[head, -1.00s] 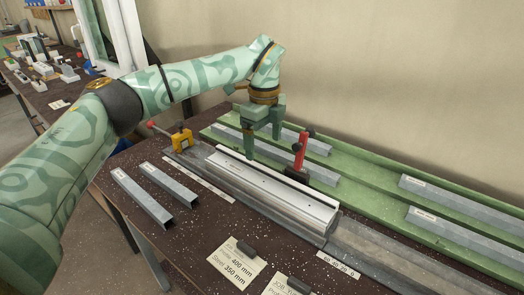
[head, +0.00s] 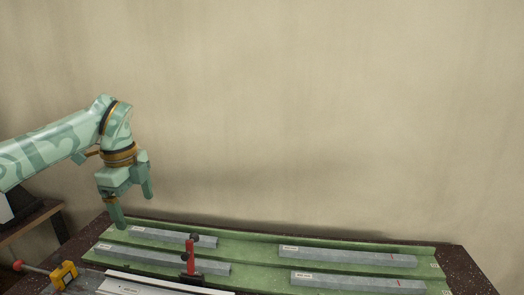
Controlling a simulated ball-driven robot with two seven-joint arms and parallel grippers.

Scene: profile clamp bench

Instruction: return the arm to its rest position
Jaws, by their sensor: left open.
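My left gripper (head: 134,208) is open and empty, pointing down, in the left part of the head view. It hangs above the back left of the bench, over the left end of the green tray (head: 258,262). The arm comes in from the left edge. The white aluminium profile (head: 150,287) shows only in part at the bottom edge. My right gripper is not in view.
Several grey steel profiles (head: 345,256) lie in the green tray. A red upright clamp (head: 190,258) stands in front of it. A yellow clamp with a red knob (head: 64,275) is at the lower left. The plain wall (head: 330,110) fills the background.

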